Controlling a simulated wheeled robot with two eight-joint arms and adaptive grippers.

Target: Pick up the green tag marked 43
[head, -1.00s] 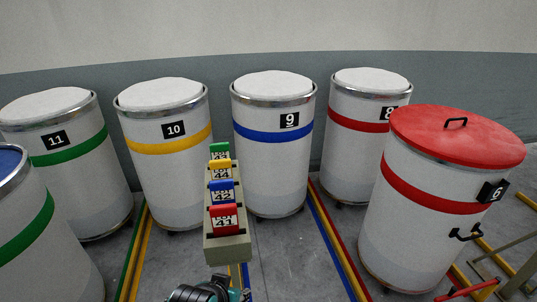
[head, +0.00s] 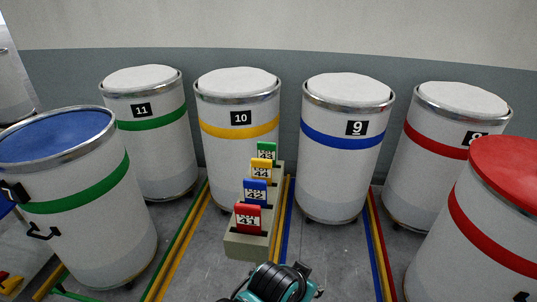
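The green tag marked 43 (head: 266,151) stands upright at the far end of a narrow beige rack (head: 246,246). Its lower part is partly hidden by the yellow tag marked 44 (head: 261,169) in front of it. Nearer along the rack stand the blue tag marked 42 (head: 255,192) and the red tag marked 41 (head: 247,218). Neither of my grippers shows clearly. A dark and teal part at the bottom centre looks like part of me, but no fingertips can be made out.
White drums 11 (head: 155,165), 10 (head: 240,165), 9 (head: 343,175) and 8 (head: 430,180) stand behind the rack. A blue-topped drum (head: 90,245) is at left, a red-lidded drum (head: 470,265) at right. Grey floor with coloured lines lies between.

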